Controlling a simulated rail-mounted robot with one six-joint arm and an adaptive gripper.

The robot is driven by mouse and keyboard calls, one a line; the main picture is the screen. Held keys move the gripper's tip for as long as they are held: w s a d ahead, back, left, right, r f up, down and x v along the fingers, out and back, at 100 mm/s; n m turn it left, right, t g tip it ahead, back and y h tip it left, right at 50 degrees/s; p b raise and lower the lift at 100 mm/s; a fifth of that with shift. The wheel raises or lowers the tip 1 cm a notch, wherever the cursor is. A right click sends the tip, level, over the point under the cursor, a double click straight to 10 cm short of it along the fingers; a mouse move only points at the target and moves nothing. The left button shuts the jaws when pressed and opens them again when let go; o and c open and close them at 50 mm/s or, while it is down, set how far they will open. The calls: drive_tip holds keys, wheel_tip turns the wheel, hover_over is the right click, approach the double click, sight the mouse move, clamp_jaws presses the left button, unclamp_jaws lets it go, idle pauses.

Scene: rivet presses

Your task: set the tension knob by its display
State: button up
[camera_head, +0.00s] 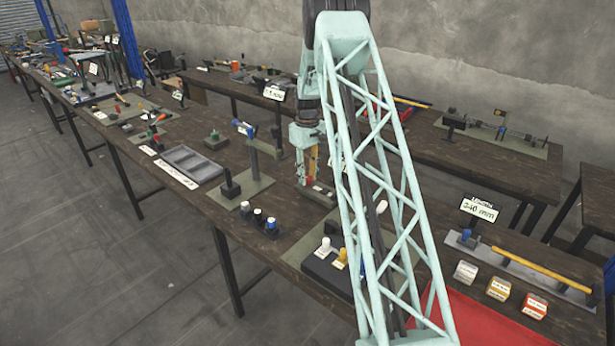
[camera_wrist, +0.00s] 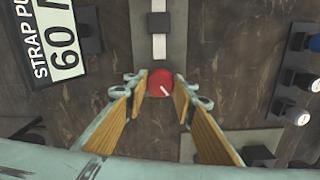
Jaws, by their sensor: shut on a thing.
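A red round knob (camera_wrist: 160,84) with a white pointer line sits at the end of a grey plate (camera_wrist: 180,40) in the wrist view. The pointer slants toward the lower right. My gripper (camera_wrist: 160,82) has its yellow-padded fingers on either side of the knob and is shut on it. A white display (camera_wrist: 55,45) at the upper left of the wrist view reads "STRAP PU…" and "60" with a cut-off unit.
A white strap (camera_wrist: 159,47) with a dark block (camera_wrist: 159,22) runs along the plate. Several black posts with coloured caps (camera_wrist: 298,115) stand to the right in the wrist view. In the head view a grey tray (camera_head: 190,163) and a post (camera_head: 253,160) stand left of my gripper.

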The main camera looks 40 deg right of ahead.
sight(308, 177)
drive_tip(key=o, duration=0.8)
drive_tip(key=shift+o, duration=0.2)
drive_tip(key=shift+r, duration=0.1)
wheel_tip(308, 177, up, 12)
idle(0.5)
idle(0.6)
